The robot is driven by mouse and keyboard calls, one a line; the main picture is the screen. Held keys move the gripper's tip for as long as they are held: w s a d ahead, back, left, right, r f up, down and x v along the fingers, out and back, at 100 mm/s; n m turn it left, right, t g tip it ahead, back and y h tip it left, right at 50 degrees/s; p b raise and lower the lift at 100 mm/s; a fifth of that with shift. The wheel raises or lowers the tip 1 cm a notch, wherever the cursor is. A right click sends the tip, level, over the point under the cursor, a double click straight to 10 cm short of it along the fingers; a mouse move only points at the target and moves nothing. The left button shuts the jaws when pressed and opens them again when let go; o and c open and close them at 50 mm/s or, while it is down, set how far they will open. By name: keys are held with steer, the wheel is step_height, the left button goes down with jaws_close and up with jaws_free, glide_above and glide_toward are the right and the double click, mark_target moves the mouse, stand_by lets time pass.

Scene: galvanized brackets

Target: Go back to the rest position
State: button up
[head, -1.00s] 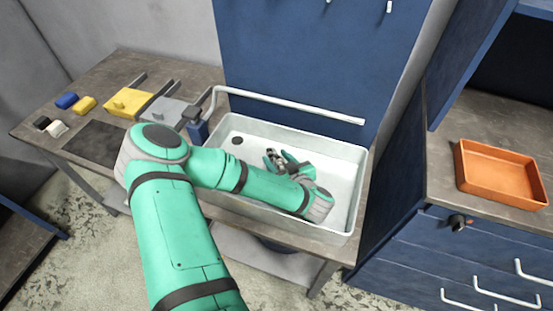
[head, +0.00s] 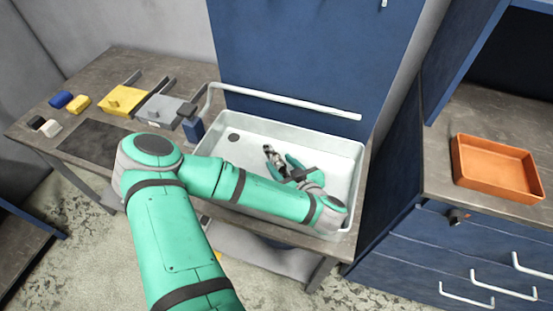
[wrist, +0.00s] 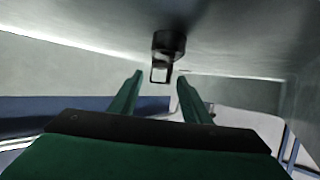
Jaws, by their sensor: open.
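My gripper (head: 279,157) is inside the white basin (head: 338,147), reached over its front edge by my green arm. In the wrist view its two green fingers (wrist: 158,87) stand apart with a clear gap between them. A dark round piece with a small rectangular loop (wrist: 166,45) shows beyond the fingertips; I cannot tell what it is. In the head view a small grey metallic piece (head: 271,155) lies by the fingers; I cannot tell whether it touches them. My forearm hides the basin's front left part.
A white rail (head: 290,103) runs behind the basin. An orange tray (head: 497,168) stands on the right counter. A blue cabinet side borders the basin on the right.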

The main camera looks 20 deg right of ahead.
steer(key=shift+s+d+r, duration=0.1)
steer(key=shift+s+r, duration=0.25)
steer(key=shift+s, duration=0.25)
